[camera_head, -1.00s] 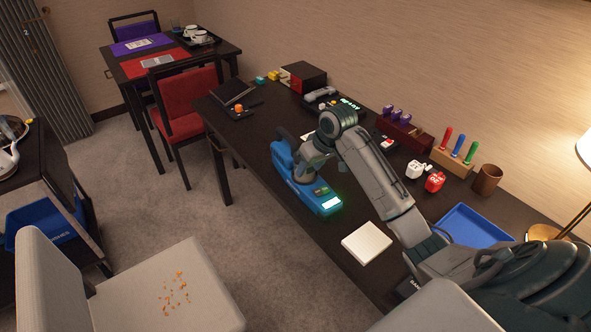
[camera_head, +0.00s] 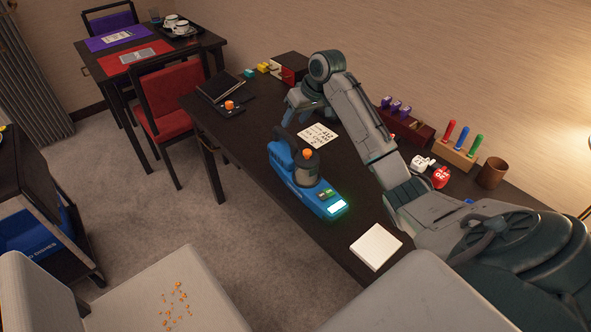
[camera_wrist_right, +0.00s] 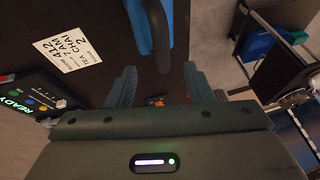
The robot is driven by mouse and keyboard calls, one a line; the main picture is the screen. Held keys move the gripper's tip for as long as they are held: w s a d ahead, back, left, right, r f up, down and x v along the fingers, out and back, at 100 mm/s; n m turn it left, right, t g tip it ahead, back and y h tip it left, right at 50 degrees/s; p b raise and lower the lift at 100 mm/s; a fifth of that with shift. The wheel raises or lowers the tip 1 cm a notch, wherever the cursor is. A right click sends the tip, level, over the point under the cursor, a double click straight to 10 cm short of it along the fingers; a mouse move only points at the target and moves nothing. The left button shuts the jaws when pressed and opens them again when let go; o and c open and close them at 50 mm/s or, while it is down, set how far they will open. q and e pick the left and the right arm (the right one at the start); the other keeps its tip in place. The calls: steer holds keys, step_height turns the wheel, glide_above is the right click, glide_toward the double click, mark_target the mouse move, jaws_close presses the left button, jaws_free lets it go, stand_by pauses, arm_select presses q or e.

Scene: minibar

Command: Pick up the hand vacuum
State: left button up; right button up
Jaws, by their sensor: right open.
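The blue hand vacuum (camera_head: 302,183) stands on the dark desk near its front edge. In the right wrist view, a blue curved part, likely the vacuum's handle (camera_wrist_right: 150,25), lies ahead of the open fingers (camera_wrist_right: 160,85). My left gripper is not in view.
A note card (camera_head: 318,134) lies behind the vacuum, and a white pad (camera_head: 376,246) to its right. A black folder (camera_head: 220,86) and a small orange-topped item (camera_head: 229,105) lie to the left. A pale chair with orange crumbs (camera_head: 176,306) stands in front.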

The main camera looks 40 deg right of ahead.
mark_target(287, 133)
steer(key=x, duration=0.3)
steer(key=shift+s, duration=0.15)
steer(key=shift+a+f+p, duration=0.1)
steer(key=shift+f+p, duration=0.2)
steer(key=p+x, duration=0.1)
steer(key=x, duration=0.3)
steer(key=shift+a+f, duration=0.1)
steer(key=shift+a, duration=0.05)
steer(key=shift+w+f, duration=0.35)
steer(key=shift+r, duration=0.1)
steer(key=c, duration=0.6)
jaws_close()
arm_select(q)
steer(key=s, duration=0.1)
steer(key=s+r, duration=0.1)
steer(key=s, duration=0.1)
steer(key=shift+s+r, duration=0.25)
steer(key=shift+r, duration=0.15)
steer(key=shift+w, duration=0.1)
arm_select(e)
steer(key=shift+r, duration=0.15)
